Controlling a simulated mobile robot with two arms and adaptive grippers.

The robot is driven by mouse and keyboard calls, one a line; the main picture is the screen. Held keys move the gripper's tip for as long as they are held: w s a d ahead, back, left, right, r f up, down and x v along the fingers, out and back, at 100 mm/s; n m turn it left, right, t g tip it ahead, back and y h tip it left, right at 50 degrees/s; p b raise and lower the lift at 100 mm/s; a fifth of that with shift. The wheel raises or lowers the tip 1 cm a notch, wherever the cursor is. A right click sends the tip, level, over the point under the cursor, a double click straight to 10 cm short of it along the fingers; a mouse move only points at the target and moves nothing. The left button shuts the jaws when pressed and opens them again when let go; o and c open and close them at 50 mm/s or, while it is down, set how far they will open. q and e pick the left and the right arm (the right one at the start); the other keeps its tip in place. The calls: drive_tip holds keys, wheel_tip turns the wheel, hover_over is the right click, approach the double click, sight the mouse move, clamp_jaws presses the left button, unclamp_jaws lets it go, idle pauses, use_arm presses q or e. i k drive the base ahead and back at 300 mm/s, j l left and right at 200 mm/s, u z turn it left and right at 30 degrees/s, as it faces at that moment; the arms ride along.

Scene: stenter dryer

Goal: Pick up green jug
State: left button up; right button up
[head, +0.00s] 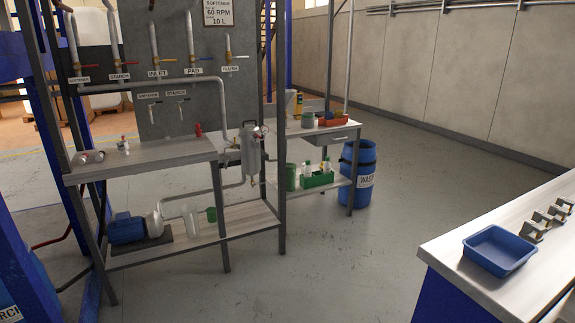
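A taller green cylindrical vessel (291,177) stands on the lower shelf of the far bench, partly hidden by a post. A third green vessel (308,119) stands on the far bench's top. They are too small to tell which is the jug. Neither of my grippers is in view.
The near bench (150,158) carries pipes and a metal filter housing (251,150); a blue pump (127,228) sits below. A blue waste drum (358,172) stands by the far bench. A table at right holds a blue tray (498,250). The middle floor is clear.

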sight(291, 179)
drive_tip(key=i, duration=2.65)
